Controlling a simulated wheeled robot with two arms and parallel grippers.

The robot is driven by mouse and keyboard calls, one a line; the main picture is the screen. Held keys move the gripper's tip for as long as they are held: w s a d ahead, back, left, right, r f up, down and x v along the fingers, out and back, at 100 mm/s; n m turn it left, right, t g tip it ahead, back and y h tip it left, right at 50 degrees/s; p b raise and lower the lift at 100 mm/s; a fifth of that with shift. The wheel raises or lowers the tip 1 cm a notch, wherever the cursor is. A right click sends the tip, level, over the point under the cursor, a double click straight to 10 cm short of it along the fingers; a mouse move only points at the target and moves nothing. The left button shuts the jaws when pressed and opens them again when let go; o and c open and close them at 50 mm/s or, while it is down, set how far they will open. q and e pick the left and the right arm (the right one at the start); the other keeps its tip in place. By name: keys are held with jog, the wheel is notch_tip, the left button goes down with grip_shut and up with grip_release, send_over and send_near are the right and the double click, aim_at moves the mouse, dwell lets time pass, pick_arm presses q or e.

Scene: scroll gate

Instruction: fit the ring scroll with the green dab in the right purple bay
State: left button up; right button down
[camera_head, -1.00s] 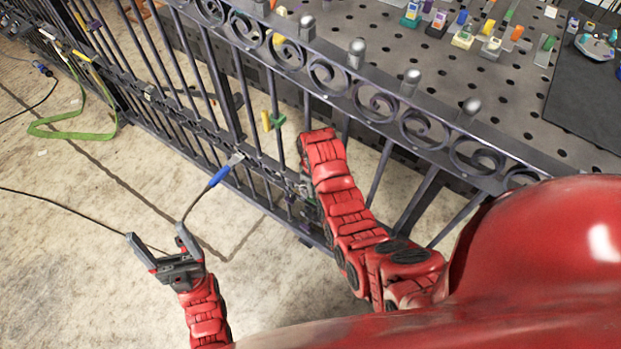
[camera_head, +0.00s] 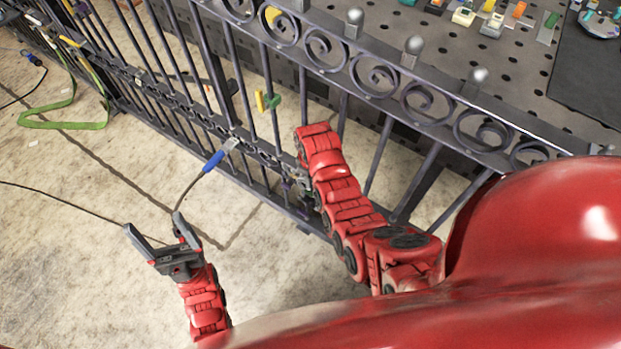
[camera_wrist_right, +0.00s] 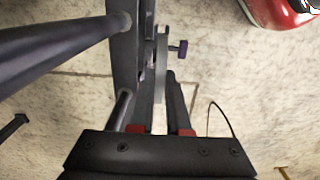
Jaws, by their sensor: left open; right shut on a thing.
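My right gripper (camera_wrist_right: 160,115) is shut on a thin grey metal piece (camera_wrist_right: 161,75), seen edge-on in the right wrist view. It may be the ring scroll; no green dab shows on it. The piece is close beside a dark gate bar. A purple knob (camera_wrist_right: 181,48) sticks out just to its right. In the head view my right arm hides most of that gripper, low against the gate (camera_head: 420,180). Small purple parts (camera_head: 287,184) show beside it; I cannot tell which bay they mark. My left gripper (camera_head: 153,238) is open and empty over the floor.
A blue-handled tool (camera_head: 214,161) is at the gate's lower rail. A yellow and green clamp (camera_head: 268,101) sits on the bars. A perforated table (camera_head: 450,60) with several small coloured parts is behind the gate. A green strap (camera_head: 65,125) and cables lie on the floor.

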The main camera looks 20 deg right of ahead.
jog(key=shift+f+b, duration=0.9)
jog(key=shift+f, duration=1)
jog(key=shift+s+d+p, duration=0.15)
jog(key=shift+s+p, duration=0.05)
jog(key=shift+p, duration=0.15)
jog(key=shift+f+b, duration=0.9)
jog(key=shift+f, duration=0.6)
dwell(0.9)
jog(key=c, duration=0.8)
grip_release()
notch_tip(320, 180, up, 11)
jog(key=shift+w+r, duration=0.1)
notch_tip(320, 180, up, 5)
jog(key=p, duration=0.4)
jog(key=shift+r+p, duration=0.6)
jog(key=shift+p, duration=0.3)
